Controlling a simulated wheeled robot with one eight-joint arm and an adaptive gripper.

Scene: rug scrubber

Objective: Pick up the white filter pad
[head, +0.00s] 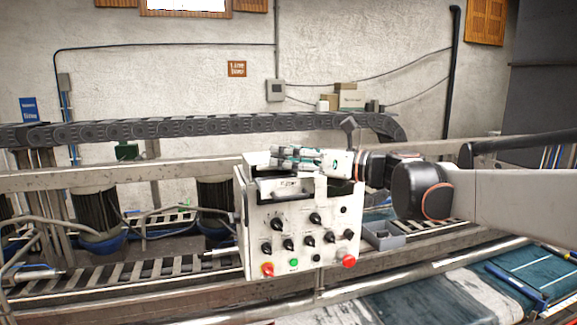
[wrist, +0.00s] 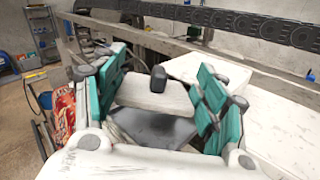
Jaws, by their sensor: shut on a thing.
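My gripper (head: 283,160) reaches in from the right over the top of the white control box (head: 262,222) in the head view. In the wrist view its teal-padded fingers (wrist: 160,96) are shut on a pale, whitish slab, the white filter pad (wrist: 150,93), which spans the gap between them. A dark grey surface shows just below the pad, nearer the wrist. In the head view the fingers and the box front hide much of the pad, and I cannot tell whether it is clear of the box.
The box front carries black knobs, a green button (head: 294,262) and a red button (head: 348,261). A small grey open tray (head: 384,238) stands right of it. A cable chain (head: 200,128) and rail run behind. A conveyor with slats (head: 110,275) lies left.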

